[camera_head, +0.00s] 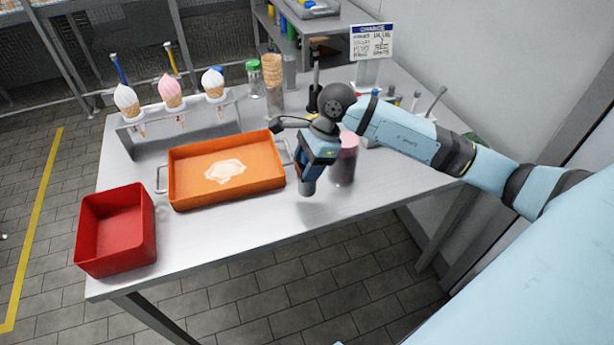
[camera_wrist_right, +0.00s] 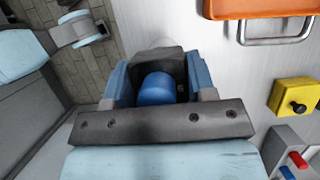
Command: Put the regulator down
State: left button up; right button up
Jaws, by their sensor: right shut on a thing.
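My right gripper (camera_head: 312,172) points down over the front part of the steel table, right of the orange tray. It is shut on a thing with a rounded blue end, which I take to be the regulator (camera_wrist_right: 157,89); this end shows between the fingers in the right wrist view. In the head view the regulator's grey lower end (camera_head: 307,187) sticks out below the fingers. It seems to hang a little above the tabletop, with a faint shadow under it. The rest of it is hidden by the fingers. My left gripper is not in view.
The orange tray (camera_head: 183,198) with a pale spill lies left of the gripper. A pink-filled jar (camera_head: 344,165) stands close on its right. A red bin (camera_head: 150,220) is at the table's left end. A cone rack (camera_head: 185,125) stands behind. The front edge strip is clear.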

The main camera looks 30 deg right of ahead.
aim_at(305, 189)
notch_tip(305, 189, down, 4)
jog(key=shift+f, duration=0.25)
jog(key=shift+f, duration=0.2)
jog(key=o, duration=1)
